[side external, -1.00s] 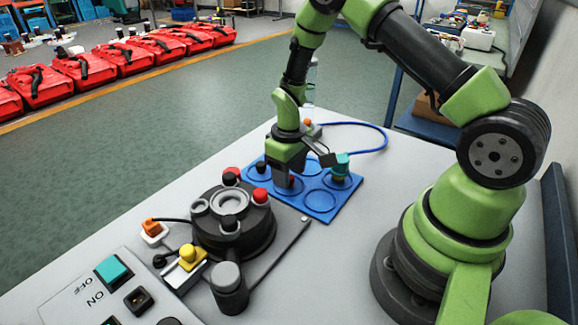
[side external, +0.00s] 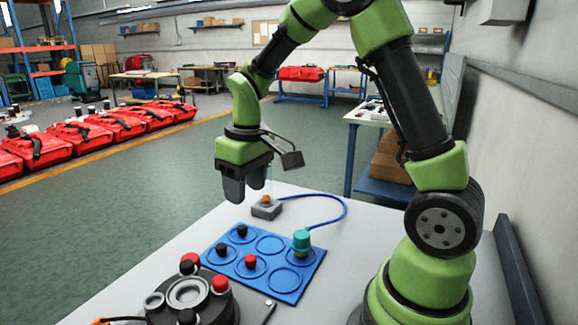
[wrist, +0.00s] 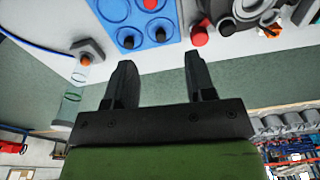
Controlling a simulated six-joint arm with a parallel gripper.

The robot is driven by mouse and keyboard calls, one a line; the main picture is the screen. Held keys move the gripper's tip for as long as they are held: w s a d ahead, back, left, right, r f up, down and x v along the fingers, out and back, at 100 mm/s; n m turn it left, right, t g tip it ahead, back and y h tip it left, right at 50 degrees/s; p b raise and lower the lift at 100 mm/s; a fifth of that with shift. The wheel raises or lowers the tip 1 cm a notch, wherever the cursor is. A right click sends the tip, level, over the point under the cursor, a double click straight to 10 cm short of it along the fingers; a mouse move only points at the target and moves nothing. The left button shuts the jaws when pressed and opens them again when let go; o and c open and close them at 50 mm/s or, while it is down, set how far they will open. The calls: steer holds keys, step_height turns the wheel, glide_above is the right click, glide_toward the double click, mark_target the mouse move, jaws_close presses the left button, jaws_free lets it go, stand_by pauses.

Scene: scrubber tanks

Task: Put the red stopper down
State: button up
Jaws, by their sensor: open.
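A red stopper (side external: 251,261) stands in a ring on the blue mat (side external: 272,263). It also shows at the top edge of the wrist view (wrist: 150,4). Two black stoppers (side external: 241,231) (side external: 221,249) stand in other rings of the mat. A teal-topped piece (side external: 301,241) stands in a ring on the right side. My gripper (side external: 246,195) is raised above the table, clear of the mat and the stoppers. In the wrist view its fingers (wrist: 158,75) are apart with nothing between them.
A round black fixture (side external: 205,312) with red and black caps stands at the front left, near the mat.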

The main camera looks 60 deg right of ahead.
steer(key=s+a+r+m+t+y, duration=0.1)
steer(key=s+a+r+t, duration=0.2)
steer(key=s+r, duration=0.3)
steer(key=s+a+r+m+t+y, duration=0.1)
steer(key=s+a+r+m+t, duration=0.1)
steer(key=s+r, duration=0.4)
steer(key=s+a+t, duration=0.1)
steer(key=s+a, duration=0.1)
steer(key=s, duration=0.2)
steer(key=shift+a, duration=0.15)
